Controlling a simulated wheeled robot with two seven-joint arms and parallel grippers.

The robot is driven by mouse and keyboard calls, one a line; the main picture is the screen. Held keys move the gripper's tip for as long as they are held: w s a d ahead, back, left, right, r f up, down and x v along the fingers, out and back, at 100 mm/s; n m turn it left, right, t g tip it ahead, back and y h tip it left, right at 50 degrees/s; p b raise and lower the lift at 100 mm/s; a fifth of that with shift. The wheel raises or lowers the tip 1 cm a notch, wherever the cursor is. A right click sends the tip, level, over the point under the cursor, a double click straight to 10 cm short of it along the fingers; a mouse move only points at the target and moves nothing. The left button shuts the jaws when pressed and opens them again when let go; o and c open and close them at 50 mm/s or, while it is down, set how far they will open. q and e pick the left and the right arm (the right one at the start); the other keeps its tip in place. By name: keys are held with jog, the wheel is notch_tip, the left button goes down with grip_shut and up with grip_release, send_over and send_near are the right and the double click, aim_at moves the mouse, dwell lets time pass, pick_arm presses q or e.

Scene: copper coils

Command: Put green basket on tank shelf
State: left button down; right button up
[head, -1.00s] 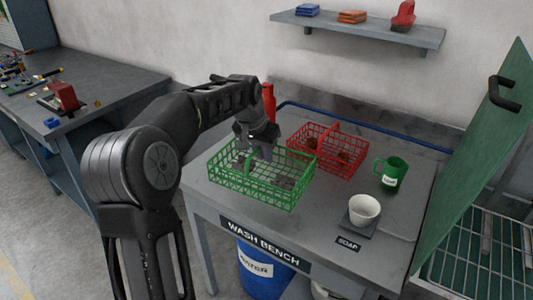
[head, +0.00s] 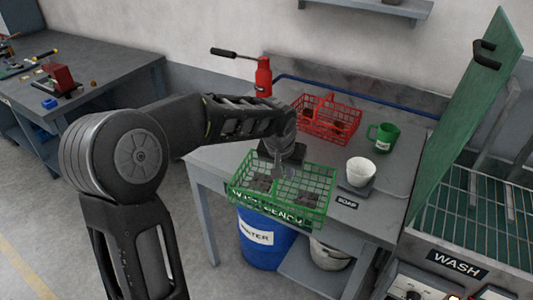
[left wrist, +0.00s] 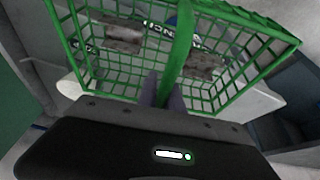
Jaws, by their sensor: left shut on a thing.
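The green basket (head: 284,189) hangs from my left gripper (head: 287,168), over the front edge of the wash bench. It also shows in the left wrist view (left wrist: 90,62), where my fingers (left wrist: 162,92) are shut on its central handle. Grey-brown pieces lie in the basket on both sides of the handle. At the right is a tank labelled WASH, with a wire-grid shelf (head: 456,212) inside it. The tank's green lid (head: 468,120) stands raised. My right gripper is not in view.
A blue drum (head: 262,247) and a bucket (head: 330,255) stand below. The visible wire-grid shelf is clear.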

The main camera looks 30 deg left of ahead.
pick_arm(q)
jog(key=s+d, duration=0.1)
jog(key=d, duration=0.2)
jog(key=d+m, duration=0.1)
jog(key=d, duration=0.3)
jog(key=s+d+m+h, duration=0.1)
jog(key=d, duration=0.3)
jog(key=shift+s, duration=0.3)
jog(key=shift+a, duration=0.1)
